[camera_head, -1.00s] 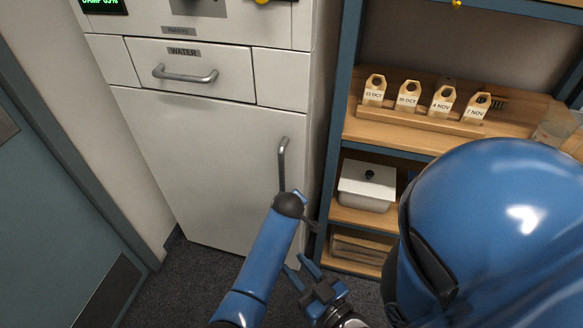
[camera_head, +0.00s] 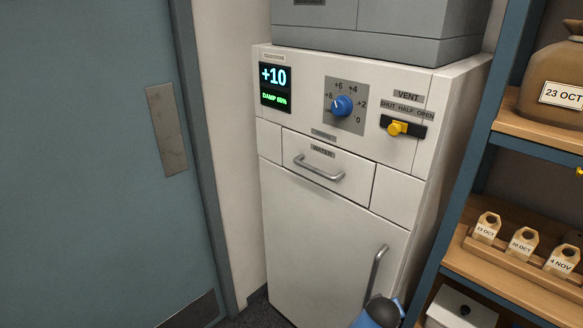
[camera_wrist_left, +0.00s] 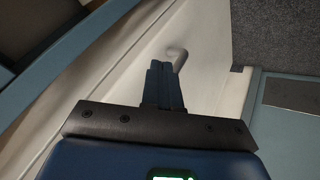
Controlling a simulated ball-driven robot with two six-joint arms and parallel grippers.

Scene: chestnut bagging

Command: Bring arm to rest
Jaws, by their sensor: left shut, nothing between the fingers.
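The left gripper (camera_wrist_left: 165,88) shows in the left wrist view with its dark fingers together and nothing between them. Behind the fingertips are the white cabinet front and a curved handle end (camera_wrist_left: 176,56); whether they touch cannot be told. In the head view, part of my blue arm (camera_head: 382,311) shows at the bottom edge, in front of the cabinet near the tall door handle (camera_head: 377,268). My right gripper is in neither view.
The white cabinet (camera_head: 320,240) has a display (camera_head: 275,88) reading +10, a blue dial (camera_head: 342,106), a yellow vent slider (camera_head: 398,128) and a shut WATER drawer (camera_head: 327,172). Shelves (camera_head: 510,275) with dated tags and a sack (camera_head: 556,80) stand right. A blue-grey door (camera_head: 80,160) is left.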

